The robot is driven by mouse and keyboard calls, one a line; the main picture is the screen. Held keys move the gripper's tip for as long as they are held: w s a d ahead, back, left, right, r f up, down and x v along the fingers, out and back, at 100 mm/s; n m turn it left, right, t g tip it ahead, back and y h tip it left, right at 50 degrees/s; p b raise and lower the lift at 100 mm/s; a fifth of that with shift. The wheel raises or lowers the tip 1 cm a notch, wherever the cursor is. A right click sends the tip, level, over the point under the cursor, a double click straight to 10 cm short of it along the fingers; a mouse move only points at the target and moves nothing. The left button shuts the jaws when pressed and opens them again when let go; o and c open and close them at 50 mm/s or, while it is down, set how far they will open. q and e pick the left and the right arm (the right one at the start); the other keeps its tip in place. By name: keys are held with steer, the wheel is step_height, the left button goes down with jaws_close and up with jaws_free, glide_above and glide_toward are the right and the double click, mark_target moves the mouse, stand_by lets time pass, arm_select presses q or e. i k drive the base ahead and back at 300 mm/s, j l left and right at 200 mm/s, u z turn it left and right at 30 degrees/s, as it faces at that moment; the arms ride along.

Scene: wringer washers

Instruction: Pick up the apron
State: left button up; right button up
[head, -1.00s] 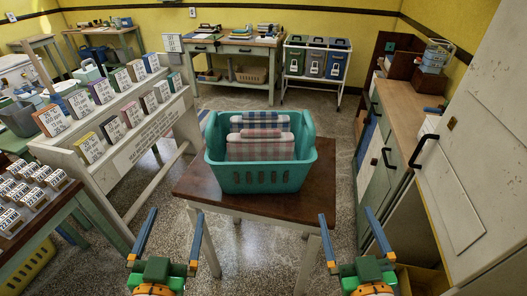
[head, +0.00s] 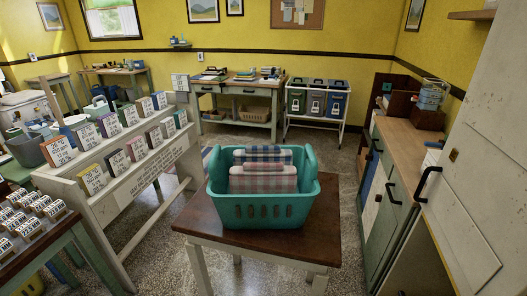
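A teal laundry basket (head: 262,211) stands on a small dark-topped table (head: 195,222) in the middle of the head view. In it lie two folded checked cloths, a blue and white one (head: 262,155) at the back and a pink and white one (head: 262,179) in front. I cannot tell whether either cloth is the apron, and no other thing is clearly an apron. The lower parts of the cloths are hidden by the basket wall. Neither of my grippers is in view.
A white rack with labelled boxes (head: 132,149) stands on the left. A wooden counter (head: 400,150) with cabinets runs along the right. A desk (head: 239,85) and a cart of bins (head: 317,101) stand at the back. Bare speckled floor (head: 341,160) lies between.

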mark_target(272, 178)
steer(key=i, duration=0.8)
steer(key=z, duration=5.8)
steer(key=u, duration=5.85)
